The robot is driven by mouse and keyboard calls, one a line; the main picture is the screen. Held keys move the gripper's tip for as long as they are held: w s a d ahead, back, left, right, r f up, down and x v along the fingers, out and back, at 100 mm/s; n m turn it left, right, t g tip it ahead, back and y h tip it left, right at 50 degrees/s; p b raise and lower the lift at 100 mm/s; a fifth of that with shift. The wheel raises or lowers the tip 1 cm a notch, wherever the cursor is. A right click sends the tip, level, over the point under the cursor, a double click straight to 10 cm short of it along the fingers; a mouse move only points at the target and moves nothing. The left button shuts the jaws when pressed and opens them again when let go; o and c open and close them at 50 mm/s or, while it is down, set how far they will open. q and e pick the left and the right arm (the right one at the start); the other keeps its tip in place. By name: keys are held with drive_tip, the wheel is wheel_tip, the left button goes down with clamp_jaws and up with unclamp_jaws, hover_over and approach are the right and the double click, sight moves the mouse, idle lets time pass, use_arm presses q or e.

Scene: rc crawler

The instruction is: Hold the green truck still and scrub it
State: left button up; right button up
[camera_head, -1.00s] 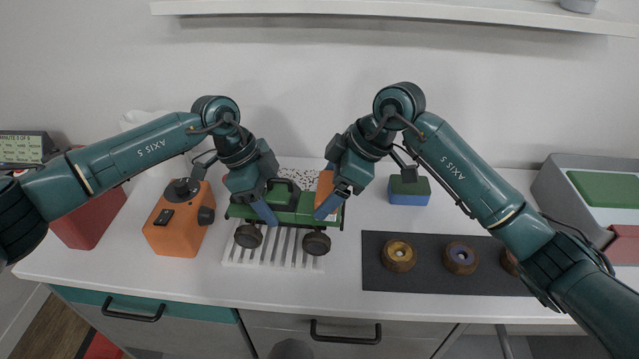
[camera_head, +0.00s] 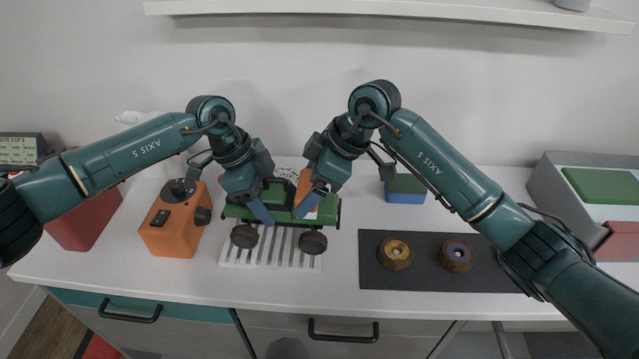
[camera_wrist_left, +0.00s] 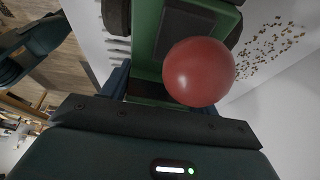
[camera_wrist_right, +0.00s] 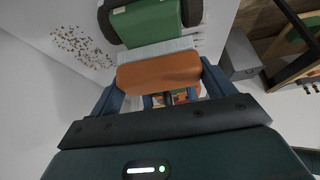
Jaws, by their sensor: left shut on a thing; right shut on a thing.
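The green truck (camera_head: 327,213) stands on a white slatted rack (camera_head: 240,257), with dark wheels toward the front. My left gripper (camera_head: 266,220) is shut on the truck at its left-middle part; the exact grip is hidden. The truck's green body (camera_wrist_left: 147,50) fills the upper middle of the left wrist view. My right gripper (camera_head: 303,212) is shut on an orange block-like scrubber (camera_head: 303,187), held at the truck's right-middle part. The scrubber (camera_wrist_right: 160,72) also spans between the fingers in the right wrist view. I cannot tell whether it touches the truck.
An orange box (camera_head: 172,232) with knobs stands left of the rack. Two brown wheels (camera_head: 397,253) (camera_head: 457,257) show on a dark mat (camera_head: 427,280). A grey container (camera_head: 560,185) is far right.

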use_arm(q)
drive_tip(key=shift+d+r, duration=0.1)
use_arm(e)
drive_tip(key=shift+f, duration=0.15)
drive_tip(key=shift+r, duration=3.6)
use_arm(q)
drive_tip(key=o, duration=1.5)
drive_tip(key=v, duration=1.2)
use_arm(e)
drive_tip(key=shift+s, duration=0.1)
